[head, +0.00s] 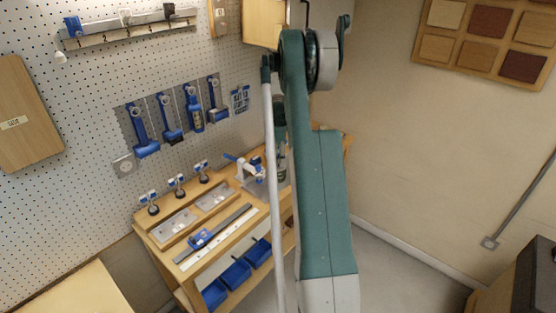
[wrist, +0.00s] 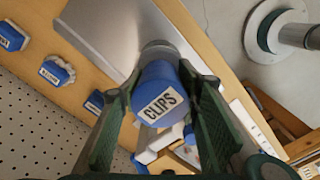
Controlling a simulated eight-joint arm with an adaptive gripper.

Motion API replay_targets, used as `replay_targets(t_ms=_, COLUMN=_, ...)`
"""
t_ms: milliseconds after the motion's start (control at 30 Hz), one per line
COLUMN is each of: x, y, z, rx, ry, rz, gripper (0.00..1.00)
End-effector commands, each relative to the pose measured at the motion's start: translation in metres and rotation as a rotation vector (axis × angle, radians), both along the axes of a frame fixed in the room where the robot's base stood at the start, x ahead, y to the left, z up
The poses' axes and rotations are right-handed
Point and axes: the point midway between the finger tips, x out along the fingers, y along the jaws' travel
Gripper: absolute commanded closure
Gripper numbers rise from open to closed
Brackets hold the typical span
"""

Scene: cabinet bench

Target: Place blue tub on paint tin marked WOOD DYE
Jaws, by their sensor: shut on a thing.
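In the wrist view, my gripper (wrist: 162,98) is shut on a blue tub (wrist: 160,78) with a white label reading CLIPS. The green fingers press on its left and right sides. A grey round shape (wrist: 158,50) shows just past the tub; I cannot tell whether it is a tin or whether the two touch. No WOOD DYE marking is readable in either view. In the head view my arm hides most of the gripper and the tub.
The wooden bench (head: 160,240) holds metal plates (head: 175,226), several small blue-and-white labelled pieces (head: 178,182) and a white-and-blue device (head: 248,168). Blue bins (head: 236,274) sit below. Blue tools (head: 142,137) hang on the pegboard (head: 80,105) behind.

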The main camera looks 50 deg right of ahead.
Motion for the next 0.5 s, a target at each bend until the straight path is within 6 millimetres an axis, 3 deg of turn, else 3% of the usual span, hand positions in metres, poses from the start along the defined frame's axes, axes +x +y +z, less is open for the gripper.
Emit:
replay_targets(t_ms=67, x=0.0000, y=0.0000, z=-0.0028, rx=0.000, ry=0.000, rz=0.000, gripper=0.81)
replay_targets(t_ms=100, x=0.0001, y=-0.0001, z=-0.0032, rx=0.000, ry=0.000, rz=0.000, gripper=0.66)
replay_targets(t_ms=200, x=0.0001, y=-0.0001, z=-0.0024, rx=0.000, ry=0.000, rz=0.000, gripper=0.52)
replay_targets(t_ms=500, x=0.0000, y=0.0000, z=-0.0022, rx=0.000, ry=0.000, rz=0.000, gripper=0.51)
